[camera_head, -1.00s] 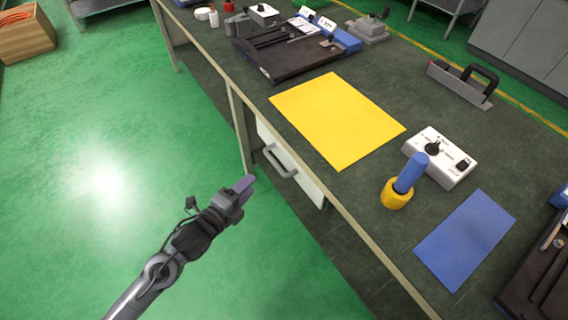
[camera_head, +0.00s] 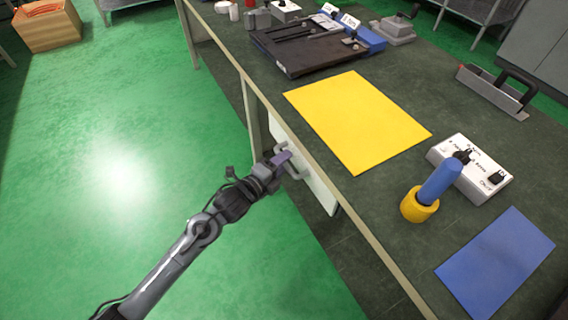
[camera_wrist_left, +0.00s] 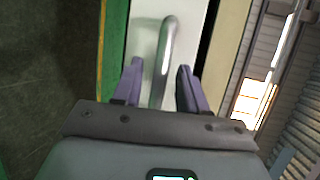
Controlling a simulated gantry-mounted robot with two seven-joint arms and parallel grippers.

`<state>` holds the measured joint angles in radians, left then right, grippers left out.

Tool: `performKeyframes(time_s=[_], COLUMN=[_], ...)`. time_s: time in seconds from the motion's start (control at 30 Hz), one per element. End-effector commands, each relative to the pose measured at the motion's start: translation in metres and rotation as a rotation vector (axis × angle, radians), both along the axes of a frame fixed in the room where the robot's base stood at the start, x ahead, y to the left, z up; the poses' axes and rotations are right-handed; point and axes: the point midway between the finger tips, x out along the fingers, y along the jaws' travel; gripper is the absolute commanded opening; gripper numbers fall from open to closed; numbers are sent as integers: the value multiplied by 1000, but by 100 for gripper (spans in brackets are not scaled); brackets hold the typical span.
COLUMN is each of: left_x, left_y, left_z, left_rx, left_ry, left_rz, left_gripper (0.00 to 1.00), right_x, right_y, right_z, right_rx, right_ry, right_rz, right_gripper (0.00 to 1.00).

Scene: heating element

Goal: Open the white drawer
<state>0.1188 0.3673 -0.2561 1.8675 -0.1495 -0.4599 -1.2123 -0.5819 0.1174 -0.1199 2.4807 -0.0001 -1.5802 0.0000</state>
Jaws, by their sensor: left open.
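The white drawer (camera_head: 316,182) is under the workbench top, its front facing the open floor at left. Its grey bar handle (camera_wrist_left: 165,55) shows in the left wrist view, running lengthwise between my two purple fingertips. My left gripper (camera_head: 284,160) is open at the drawer front and overlaps the handle in the head view. In the left wrist view the fingers of the left gripper (camera_wrist_left: 157,85) stand apart, one on each side of the handle's near part. I cannot tell whether either finger touches it. My right gripper is not in view.
On the bench (camera_head: 300,110) lie a yellow mat (camera_head: 357,120) and a blue mat (camera_head: 495,262). A white control box (camera_head: 470,167) and a blue cylinder in a yellow base (camera_head: 420,205) stand near the front edge. The green floor (camera_head: 120,200) is clear.

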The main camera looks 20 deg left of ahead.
Motion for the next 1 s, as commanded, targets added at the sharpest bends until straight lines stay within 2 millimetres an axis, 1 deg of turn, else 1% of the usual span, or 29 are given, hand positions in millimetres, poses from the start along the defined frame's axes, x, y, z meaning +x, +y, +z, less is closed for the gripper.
performKeyframes(time_s=[0.13, 0.43, 0.47, 0.7, 0.73, 1.0], left_x=[8, 9, 9, 9, 9, 9], left_y=[-3, -3, -3, -3, -3, -3], left_z=[-2, -2, -2, -2, -2, -2], left_rx=[0, 1, 1, 0, 0, 0], left_ry=[0, 1, 1, 1, 1, 1], left_rz=[-1, -1, -1, 0, 0, 0], left_gripper=[42, 42, 41, 4, 0, 0], right_x=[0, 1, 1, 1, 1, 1], right_y=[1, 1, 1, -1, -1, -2], right_z=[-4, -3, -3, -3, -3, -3], right_rx=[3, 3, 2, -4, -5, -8], right_ry=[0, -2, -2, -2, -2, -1], right_rz=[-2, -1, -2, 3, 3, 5], right_gripper=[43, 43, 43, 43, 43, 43])
